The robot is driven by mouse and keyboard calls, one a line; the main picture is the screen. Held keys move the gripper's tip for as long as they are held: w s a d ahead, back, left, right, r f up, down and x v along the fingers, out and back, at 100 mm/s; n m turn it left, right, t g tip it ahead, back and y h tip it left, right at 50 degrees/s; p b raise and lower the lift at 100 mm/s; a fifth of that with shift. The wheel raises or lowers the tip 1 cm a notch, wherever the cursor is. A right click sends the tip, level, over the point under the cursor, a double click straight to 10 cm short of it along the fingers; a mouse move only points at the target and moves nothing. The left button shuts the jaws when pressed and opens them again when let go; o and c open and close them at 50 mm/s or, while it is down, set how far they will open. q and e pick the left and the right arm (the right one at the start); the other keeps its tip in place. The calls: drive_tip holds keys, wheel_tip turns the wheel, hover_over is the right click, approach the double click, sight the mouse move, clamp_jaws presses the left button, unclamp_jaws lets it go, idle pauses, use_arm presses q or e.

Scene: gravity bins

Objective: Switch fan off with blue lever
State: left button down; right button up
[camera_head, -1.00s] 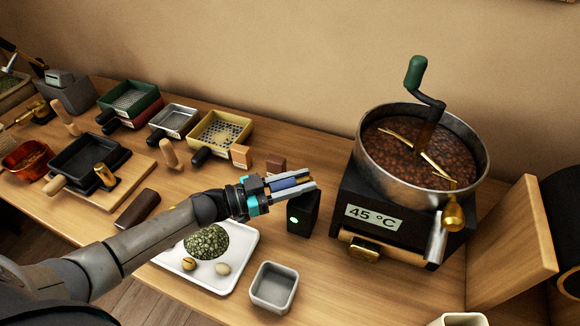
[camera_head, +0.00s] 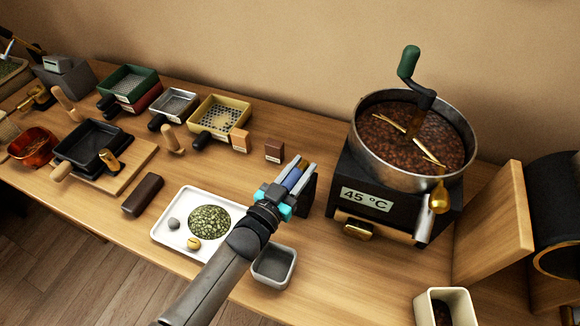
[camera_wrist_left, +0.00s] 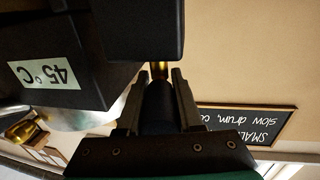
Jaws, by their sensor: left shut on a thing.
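My left gripper (camera_head: 301,172) is shut on the blue lever (camera_head: 291,180) beside the front left of the roaster. The lever belongs to a small black box (camera_head: 308,193), which is mostly hidden behind the gripper. No green light shows on the box now; its front is covered, so I cannot tell whether it is lit. In the left wrist view, the two fingers (camera_wrist_left: 160,82) are on either side of the lever's dark-looking grip (camera_wrist_left: 158,108). A brass neck (camera_wrist_left: 160,70) joins it to the black box (camera_wrist_left: 140,28). My right gripper is not in view.
The roaster (camera_head: 357,200) labelled 45 °C stands right of the gripper, with a bean-filled pan and green-handled crank (camera_head: 409,62). A white tray (camera_head: 165,238) and grey cup (camera_head: 274,281) are near my arm. Several sieves and scoops fill the left side.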

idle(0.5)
use_arm(q)
drive_tip(key=c, duration=0.6)
unclamp_jaws()
drive_tip(key=shift+s, duration=0.15)
drive_tip(key=v, duration=1.5)
